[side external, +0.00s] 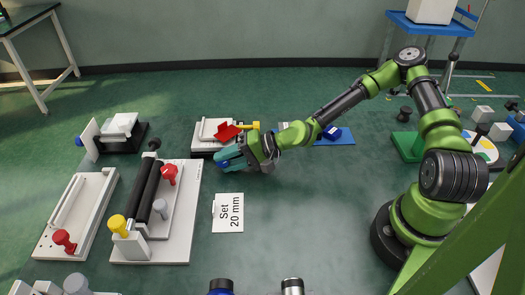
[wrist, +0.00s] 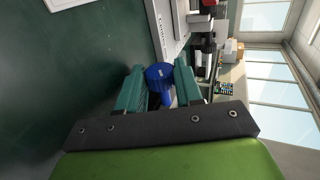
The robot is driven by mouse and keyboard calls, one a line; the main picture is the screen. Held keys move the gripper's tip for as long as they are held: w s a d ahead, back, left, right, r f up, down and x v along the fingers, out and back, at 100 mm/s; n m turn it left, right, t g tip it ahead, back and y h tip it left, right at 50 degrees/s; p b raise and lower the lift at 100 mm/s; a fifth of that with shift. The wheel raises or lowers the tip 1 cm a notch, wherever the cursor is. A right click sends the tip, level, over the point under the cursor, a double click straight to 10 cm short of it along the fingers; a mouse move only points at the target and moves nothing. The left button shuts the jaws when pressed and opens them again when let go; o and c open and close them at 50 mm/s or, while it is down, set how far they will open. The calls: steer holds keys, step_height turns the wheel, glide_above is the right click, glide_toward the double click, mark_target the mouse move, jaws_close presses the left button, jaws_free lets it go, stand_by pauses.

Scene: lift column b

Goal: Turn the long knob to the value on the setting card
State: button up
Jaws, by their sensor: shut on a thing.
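The setting card (side external: 228,212) lies on the green floor and reads "Set 20 mm". Beyond it stands a white fixture (side external: 207,128) on a dark base, with a red piece and a yellow knob at its right part. My gripper (side external: 229,160) is low at the near side of this fixture, its teal fingers partly hiding it. In the wrist view my gripper (wrist: 158,88) is shut on a blue knob (wrist: 160,73), one finger on each side. A pale strip with small markings (wrist: 165,32) runs away beyond the knob; I cannot read its value.
A white board with black rollers (side external: 153,195), red and yellow knobs stands left of the card. A white slide fixture (side external: 75,215) is farther left, and another fixture (side external: 115,132) stands behind. A blue plate (side external: 340,137) lies to the right. Floor right of the card is clear.

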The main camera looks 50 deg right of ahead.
steer(key=shift+a, duration=0.1)
steer(key=o, duration=1)
steer(key=shift+o, duration=0.2)
steer(key=shift+f, duration=0.1)
steer(key=shift+g+h, duration=0.3)
